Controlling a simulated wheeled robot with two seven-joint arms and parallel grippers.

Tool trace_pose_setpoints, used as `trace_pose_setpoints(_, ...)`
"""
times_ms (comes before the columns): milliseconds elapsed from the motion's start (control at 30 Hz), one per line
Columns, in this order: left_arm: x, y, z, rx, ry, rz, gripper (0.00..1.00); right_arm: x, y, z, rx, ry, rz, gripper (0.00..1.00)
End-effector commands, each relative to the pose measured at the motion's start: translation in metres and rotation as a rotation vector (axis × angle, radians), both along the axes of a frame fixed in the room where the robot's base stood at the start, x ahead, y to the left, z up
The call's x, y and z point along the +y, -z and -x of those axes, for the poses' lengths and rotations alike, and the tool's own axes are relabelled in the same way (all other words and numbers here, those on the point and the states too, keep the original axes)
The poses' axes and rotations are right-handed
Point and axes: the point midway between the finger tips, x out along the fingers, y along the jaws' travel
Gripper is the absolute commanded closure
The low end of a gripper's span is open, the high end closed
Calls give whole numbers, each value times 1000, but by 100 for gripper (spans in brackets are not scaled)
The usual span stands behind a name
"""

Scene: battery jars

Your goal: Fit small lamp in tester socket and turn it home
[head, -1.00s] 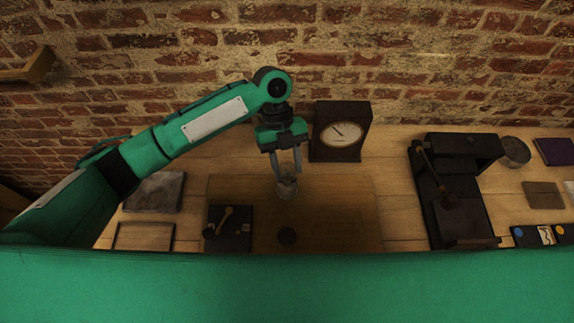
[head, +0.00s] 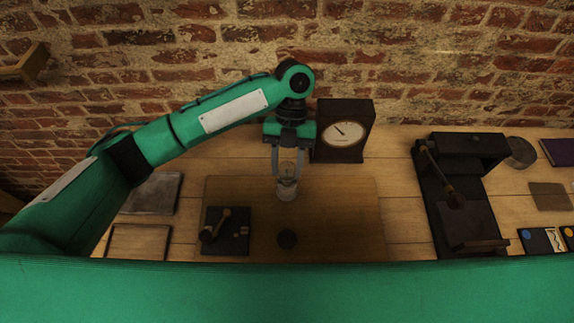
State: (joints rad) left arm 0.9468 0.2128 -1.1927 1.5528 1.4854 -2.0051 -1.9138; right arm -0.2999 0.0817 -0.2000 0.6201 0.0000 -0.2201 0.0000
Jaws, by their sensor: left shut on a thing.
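My left gripper (head: 288,170) hangs over the middle of the bench, fingers pointing down. It is shut on a small pale piece with a clear upper part, which looks like the small lamp (head: 287,189). The fingers hide part of it, and I cannot tell whether its lower end touches anything. A small dark round piece (head: 287,239) lies nearer on the brown mat (head: 345,215); I cannot tell if it is a socket. A dark square board with a brass lever (head: 226,230) sits on the mat's left. My right gripper is not in view.
A dark dial meter (head: 342,132) stands just behind and right of the gripper. A black apparatus with a lever arm (head: 462,190) stands at right. A grey plate (head: 153,193) lies at left. The mat's right half is clear. A brick wall closes the back.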

Motion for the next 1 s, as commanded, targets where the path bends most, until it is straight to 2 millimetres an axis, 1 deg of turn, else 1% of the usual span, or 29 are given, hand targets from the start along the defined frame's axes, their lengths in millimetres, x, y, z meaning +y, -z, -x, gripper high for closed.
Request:
trace_pose_setpoints(100,0,2,0,1,78,-5,89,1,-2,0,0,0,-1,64)
trace_pose_setpoints(333,1,2,1,1,90,-3,89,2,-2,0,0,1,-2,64)
trace_pose_setpoints(367,1,2,1,1,90,-3,56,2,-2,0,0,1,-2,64)
trace_pose_setpoints(400,1,2,1,1,90,-3,48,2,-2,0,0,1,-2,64)
trace_pose_setpoints(467,0,2,1,1,89,-2,37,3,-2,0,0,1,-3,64)
trace_pose_setpoints(800,0,-1,-1,-1,89,-1,37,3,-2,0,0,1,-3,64)
trace_pose_setpoints(933,-1,-9,-7,-3,89,-1,37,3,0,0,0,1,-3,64)
trace_pose_setpoints(1000,-2,-17,-12,-4,88,-1,37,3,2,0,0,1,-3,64)
